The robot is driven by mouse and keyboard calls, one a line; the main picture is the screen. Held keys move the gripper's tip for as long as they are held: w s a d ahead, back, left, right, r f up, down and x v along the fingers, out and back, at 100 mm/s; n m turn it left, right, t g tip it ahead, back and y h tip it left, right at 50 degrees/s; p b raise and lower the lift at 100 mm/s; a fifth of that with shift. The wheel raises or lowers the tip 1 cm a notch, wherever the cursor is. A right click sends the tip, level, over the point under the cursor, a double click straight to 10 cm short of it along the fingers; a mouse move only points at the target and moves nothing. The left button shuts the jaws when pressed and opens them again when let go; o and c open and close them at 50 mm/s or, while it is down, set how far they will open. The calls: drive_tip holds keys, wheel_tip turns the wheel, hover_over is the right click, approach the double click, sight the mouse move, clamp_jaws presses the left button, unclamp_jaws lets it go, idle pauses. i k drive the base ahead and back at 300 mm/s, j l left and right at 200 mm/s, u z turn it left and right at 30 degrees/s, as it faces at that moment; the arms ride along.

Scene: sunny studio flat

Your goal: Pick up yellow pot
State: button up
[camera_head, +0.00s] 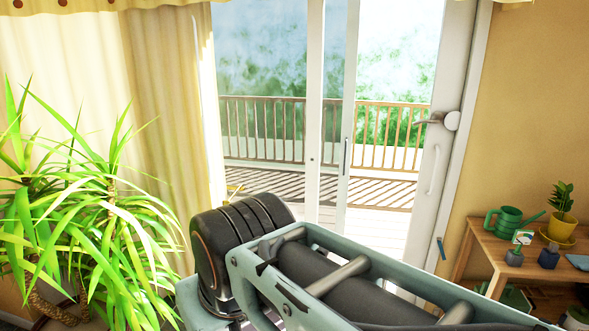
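The yellow pot (561,229) stands upright at the right, on a yellow saucer on a small wooden table (484,240). A green leafy plant (562,197) grows in it. My arm crosses the lower middle of the view, to the left of the table and nearer to the camera. My gripper does not show in this view, so its state and place are hidden.
A green watering can (508,222) stands left of the pot. Small dark pots (548,257) stand in front. A large spiky plant (95,225) fills the lower left beside a curtain (165,110). A glass door (333,120) leads to a railed deck.

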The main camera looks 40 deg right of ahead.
sight(561, 226)
drive_tip(key=z, duration=2.9)
drive_tip(key=i+l+u, duration=0.1)
drive_tip(key=i+u, duration=0.15)
drive_tip(key=u, duration=0.2)
drive_tip(key=i+l+u, duration=0.2)
drive_tip(key=u, duration=0.25)
drive_tip(key=i+l+u, duration=0.3)
drive_tip(key=i+l, duration=0.2)
drive_tip(key=l, duration=0.25)
drive_tip(key=i+l, duration=0.2)
drive_tip(key=l, duration=0.15)
drive_tip(key=i+l+u, duration=0.1)
drive_tip(key=l, duration=0.25)
drive_tip(key=i+l, duration=0.3)
drive_tip(key=i+l+u, duration=0.1)
drive_tip(key=l, duration=0.35)
drive_tip(key=i, duration=0.1)
